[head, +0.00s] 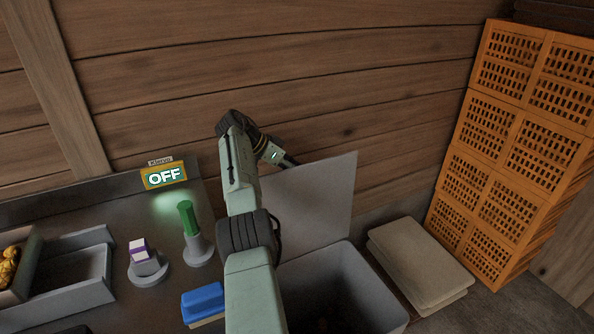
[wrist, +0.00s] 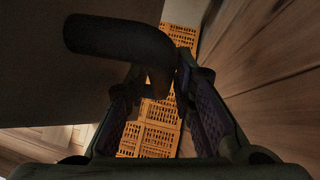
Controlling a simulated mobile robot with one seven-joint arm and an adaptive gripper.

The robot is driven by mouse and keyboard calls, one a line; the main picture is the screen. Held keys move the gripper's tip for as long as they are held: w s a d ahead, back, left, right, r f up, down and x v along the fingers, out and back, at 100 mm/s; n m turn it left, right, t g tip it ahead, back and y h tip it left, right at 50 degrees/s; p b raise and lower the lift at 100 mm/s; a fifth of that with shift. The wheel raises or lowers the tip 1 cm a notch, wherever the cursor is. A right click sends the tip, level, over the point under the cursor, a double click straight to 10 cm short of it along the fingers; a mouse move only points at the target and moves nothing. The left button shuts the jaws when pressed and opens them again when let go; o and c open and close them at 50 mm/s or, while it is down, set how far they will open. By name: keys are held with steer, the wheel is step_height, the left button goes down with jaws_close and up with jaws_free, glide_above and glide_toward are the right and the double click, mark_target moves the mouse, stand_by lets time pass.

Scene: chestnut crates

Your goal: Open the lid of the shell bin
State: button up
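The shell bin (head: 379,319) is a grey box at the bottom centre of the head view, its dark inside showing. Its flat grey lid (head: 325,200) stands raised, roughly upright, at the bin's back edge. My arm passes in front of the lid's left part and the bin's left side. In the wrist view, the lid's dark, curved handle (wrist: 115,38) runs in from the left and bends down between the fingers of my gripper (wrist: 161,82). The fingers appear closed on the handle's end. The fingertips are hidden in the head view.
Orange crates (head: 515,150) are stacked at the right, with pale folded sacks (head: 420,262) beside the bin. The plank wall is close behind.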

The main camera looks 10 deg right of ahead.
steer(key=v, duration=0.7)
steer(key=shift+r, duration=0.2)
steer(key=shift+a, duration=0.15)
